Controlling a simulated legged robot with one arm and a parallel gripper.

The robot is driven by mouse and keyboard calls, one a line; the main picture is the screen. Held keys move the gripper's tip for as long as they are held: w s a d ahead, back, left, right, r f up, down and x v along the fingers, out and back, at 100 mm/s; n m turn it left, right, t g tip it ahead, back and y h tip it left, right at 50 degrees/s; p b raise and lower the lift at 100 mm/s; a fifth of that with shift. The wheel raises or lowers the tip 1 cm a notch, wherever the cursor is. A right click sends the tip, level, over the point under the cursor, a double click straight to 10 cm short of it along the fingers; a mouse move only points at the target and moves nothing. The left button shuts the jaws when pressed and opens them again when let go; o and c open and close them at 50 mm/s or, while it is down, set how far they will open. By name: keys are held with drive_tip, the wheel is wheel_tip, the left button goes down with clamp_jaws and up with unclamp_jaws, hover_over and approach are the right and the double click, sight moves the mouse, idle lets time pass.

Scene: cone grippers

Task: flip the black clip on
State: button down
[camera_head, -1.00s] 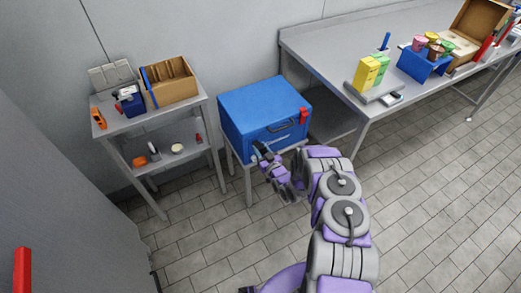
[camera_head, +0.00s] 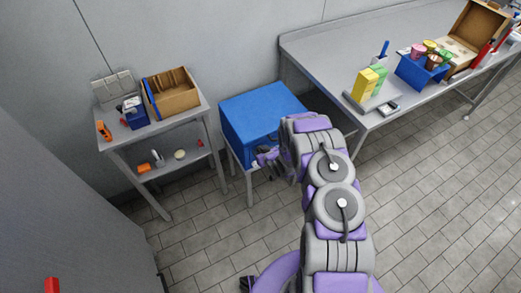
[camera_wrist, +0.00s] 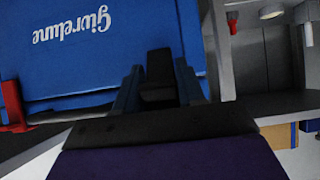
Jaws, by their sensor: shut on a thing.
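The blue box (camera_head: 262,108) stands on a small grey stand in the head view. Its front, with upside-down white lettering, fills the upper left of the wrist view (camera_wrist: 60,70). The black clip (camera_wrist: 159,63) is between the two fingers of my gripper (camera_wrist: 160,88) in the wrist view, against the box's edge. My gripper is shut on it. A red clip (camera_wrist: 12,104) shows at the left of the wrist view.
A grey shelf unit (camera_head: 160,125) with a cardboard box (camera_head: 172,95) stands to the left. A long grey table (camera_head: 400,100) with cartons and a blue holder (camera_head: 421,72) is to the right. The tiled floor in front is clear.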

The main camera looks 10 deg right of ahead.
drive_tip(key=shift+w+a+r+g+h+p, duration=0.15)
drive_tip(key=shift+w+r+g+h+p, duration=0.15)
drive_tip(key=shift+w+r+g+p, duration=0.65)
drive_tip(key=shift+s+a+f+g+p, duration=0.15)
drive_tip(key=shift+g+p, duration=0.2)
drive_tip(key=shift+p, duration=0.35)
drive_tip(key=shift+d+f+g+p, duration=0.15)
drive_tip(key=shift+g+p, duration=0.15)
drive_tip(key=shift+p, duration=0.35)
drive_tip(key=shift+a+h, duration=0.15)
drive_tip(key=shift+h, duration=0.15)
drive_tip(key=c, duration=0.8)
unclamp_jaws()
drive_tip(key=shift+f, duration=0.1)
drive_tip(key=shift+o, duration=0.2)
drive_tip(key=p+v, duration=0.2)
drive_tip(key=v, duration=1.5)
